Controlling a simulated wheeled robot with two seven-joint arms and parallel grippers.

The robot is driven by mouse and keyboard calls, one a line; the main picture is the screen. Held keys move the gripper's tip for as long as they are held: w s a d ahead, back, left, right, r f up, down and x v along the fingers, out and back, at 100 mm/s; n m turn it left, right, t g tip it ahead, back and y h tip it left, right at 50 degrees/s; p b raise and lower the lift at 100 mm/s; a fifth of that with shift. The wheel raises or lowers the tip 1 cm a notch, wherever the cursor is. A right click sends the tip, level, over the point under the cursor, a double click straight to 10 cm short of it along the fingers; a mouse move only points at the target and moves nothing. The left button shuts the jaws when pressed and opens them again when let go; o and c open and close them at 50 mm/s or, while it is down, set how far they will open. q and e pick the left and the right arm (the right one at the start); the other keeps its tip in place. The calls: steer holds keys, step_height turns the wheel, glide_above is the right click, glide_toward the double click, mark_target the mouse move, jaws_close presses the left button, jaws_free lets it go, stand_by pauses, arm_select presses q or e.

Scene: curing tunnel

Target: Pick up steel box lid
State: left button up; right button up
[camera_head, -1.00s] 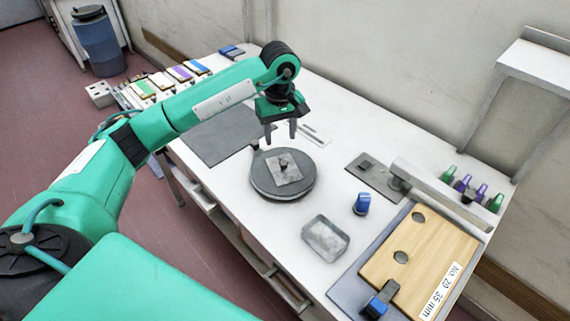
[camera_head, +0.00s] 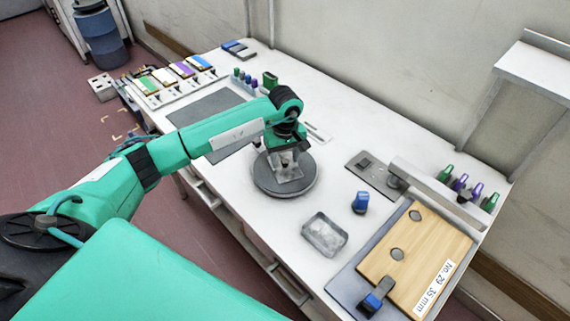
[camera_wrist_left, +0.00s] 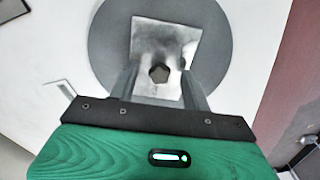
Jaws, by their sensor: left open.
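The steel box lid (camera_wrist_left: 160,45) is a square grey plate with a dark knob (camera_wrist_left: 159,74) in its middle. It lies on a round dark grey disc (camera_head: 267,186) on the white bench. In the head view the lid (camera_head: 289,186) is partly covered by my left gripper (camera_head: 286,161). That gripper is open and points down over the lid. In the left wrist view its fingers (camera_wrist_left: 159,88) stand on either side of the knob; I cannot tell whether they touch it. My right gripper is not in view.
An open steel box (camera_head: 324,236) stands on the bench in front of the disc, to the right. A blue-topped knob (camera_head: 360,202) and a wooden board (camera_head: 425,262) are farther right. A dark mat (camera_head: 207,108) and colored blocks lie at the back left. A wall bounds the bench behind.

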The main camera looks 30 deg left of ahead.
arm_select(q)
jaws_close()
steer(key=shift+r, duration=0.1)
